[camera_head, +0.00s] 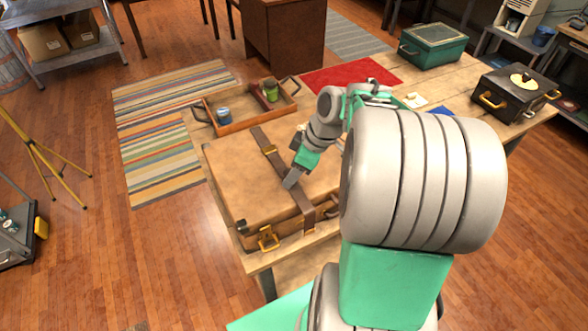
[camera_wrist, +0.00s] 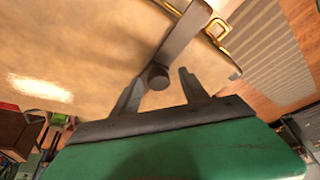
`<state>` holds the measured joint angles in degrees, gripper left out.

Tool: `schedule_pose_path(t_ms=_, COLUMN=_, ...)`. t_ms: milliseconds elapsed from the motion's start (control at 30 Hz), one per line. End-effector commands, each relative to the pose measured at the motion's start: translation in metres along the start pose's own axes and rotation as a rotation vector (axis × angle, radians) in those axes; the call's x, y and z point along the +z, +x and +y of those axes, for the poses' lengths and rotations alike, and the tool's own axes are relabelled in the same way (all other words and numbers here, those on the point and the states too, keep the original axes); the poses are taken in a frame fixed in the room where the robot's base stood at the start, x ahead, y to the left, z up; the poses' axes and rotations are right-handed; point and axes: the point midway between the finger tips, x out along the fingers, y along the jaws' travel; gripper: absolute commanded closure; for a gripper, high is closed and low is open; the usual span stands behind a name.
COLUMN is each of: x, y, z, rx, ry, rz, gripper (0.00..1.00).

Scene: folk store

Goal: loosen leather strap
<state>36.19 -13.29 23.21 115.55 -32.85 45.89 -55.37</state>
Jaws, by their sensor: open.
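A tan suitcase (camera_head: 240,180) lies flat on the wooden table. My gripper (camera_head: 291,182) is low over the lid, beside or over the strap. In the wrist view the two fingers of my gripper (camera_wrist: 160,84) are apart. A dark strap-like band (camera_wrist: 182,40) ends in a round dark knob (camera_wrist: 158,77) seen between them; contact cannot be told. A brass buckle (camera_wrist: 217,30) shows near the suitcase edge.
A wooden tray (camera_head: 225,125) with a blue can (camera_head: 223,115) and a green-topped can (camera_head: 270,88) stands behind the suitcase. A red cloth (camera_head: 350,74), a green box (camera_head: 433,45) and a black case (camera_head: 512,90) are farther right. My arm covers the suitcase's right side.

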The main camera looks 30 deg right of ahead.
Motion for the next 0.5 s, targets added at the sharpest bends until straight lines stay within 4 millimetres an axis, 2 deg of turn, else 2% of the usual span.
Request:
schedule_pose_path(t_ms=167, x=0.000, y=-0.011, z=0.001, rx=0.004, ry=-0.001, rz=0.002, gripper=0.48)
schedule_pose_path(t_ms=400, x=0.001, y=-0.060, z=0.002, rx=0.005, ry=0.001, rz=0.000, gripper=0.48)
schedule_pose_path(t_ms=500, x=0.001, y=-0.073, z=0.001, rx=0.001, ry=0.001, rz=0.000, gripper=0.48)
